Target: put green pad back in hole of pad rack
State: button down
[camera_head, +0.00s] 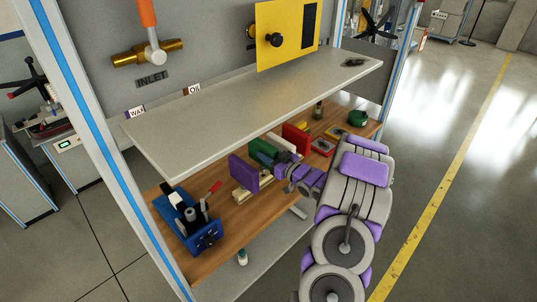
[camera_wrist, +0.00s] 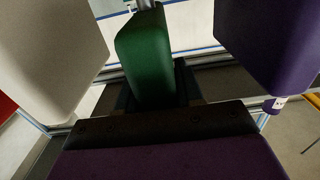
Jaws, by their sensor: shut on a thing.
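The green pad (camera_head: 262,152) is in the row of pads on the wooden lower shelf, between a purple pad (camera_head: 243,173) and a white pad (camera_head: 279,145). My gripper (camera_head: 274,165) reaches in from the right and is shut on the green pad. In the wrist view the green pad (camera_wrist: 143,60) stands in the middle, with the white pad (camera_wrist: 48,55) left and the purple pad (camera_wrist: 272,40) right. The pale pad rack (camera_head: 241,198) shows partly under the purple pad. The hole and the green pad's lower end are hidden, so I cannot tell whether it is seated.
A red pad (camera_head: 297,138) stands at the row's far end. A blue device (camera_head: 186,220) with a red handle stands at the near left of the wooden shelf (camera_head: 222,212). A grey upper shelf (camera_head: 240,108) overhangs the pads. A green round object (camera_head: 358,118) lies far right.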

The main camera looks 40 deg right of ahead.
jog(key=shift+f+b, duration=0.45)
jog(key=shift+f, duration=1.45)
jog(key=c, duration=0.6)
grip_release()
jog(key=shift+c, duration=0.2)
jog(key=s+d+p, duration=0.1)
jog(key=s+p, duration=0.1)
jog(key=s, duration=1.5)
jog(key=shift+s+d+f, duration=0.15)
jog(key=shift+d, duration=0.05)
